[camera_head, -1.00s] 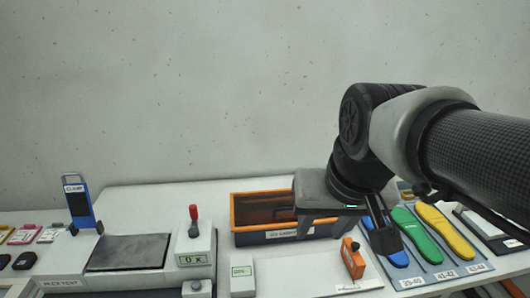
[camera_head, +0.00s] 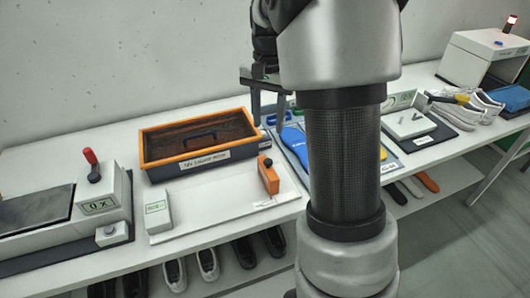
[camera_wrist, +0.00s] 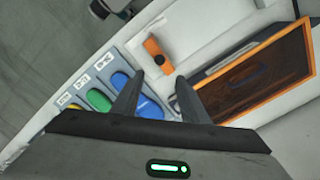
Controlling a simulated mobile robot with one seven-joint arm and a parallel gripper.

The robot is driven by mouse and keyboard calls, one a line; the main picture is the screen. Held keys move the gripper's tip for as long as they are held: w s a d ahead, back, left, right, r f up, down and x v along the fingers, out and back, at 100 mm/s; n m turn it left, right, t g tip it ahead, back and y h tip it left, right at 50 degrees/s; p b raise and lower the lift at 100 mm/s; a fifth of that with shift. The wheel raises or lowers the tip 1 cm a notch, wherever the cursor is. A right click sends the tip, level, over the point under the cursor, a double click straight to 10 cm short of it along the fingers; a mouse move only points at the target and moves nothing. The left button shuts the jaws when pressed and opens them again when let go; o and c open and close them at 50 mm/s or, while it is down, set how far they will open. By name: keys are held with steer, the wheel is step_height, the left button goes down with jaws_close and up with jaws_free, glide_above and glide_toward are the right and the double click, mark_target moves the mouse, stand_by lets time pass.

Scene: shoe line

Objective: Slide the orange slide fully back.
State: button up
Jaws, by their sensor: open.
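The orange slide (camera_head: 268,175) is an upright block on a flat white base plate (camera_head: 215,198), near the plate's right end. A white block with a small label (camera_head: 157,216) stands at the plate's left end. The slide also shows in the wrist view (camera_wrist: 154,48), above and just beyond my fingertips. My gripper (camera_wrist: 160,79) is open and empty, its fingers apart from the slide. In the head view my arm hides most of the gripper; a dark finger shows right of the orange-rimmed box.
An orange-rimmed box (camera_head: 146,158) stands behind the plate. Blue, green and yellow insoles (camera_wrist: 99,100) lie on a grey board beside it. A red-handled tester (camera_head: 103,192) stands left. Shoes sit on a shelf below the table's front edge.

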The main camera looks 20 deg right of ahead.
mark_target(268, 161)
step_height(268, 161, down, 13)
steer(key=shift+f, duration=0.15)
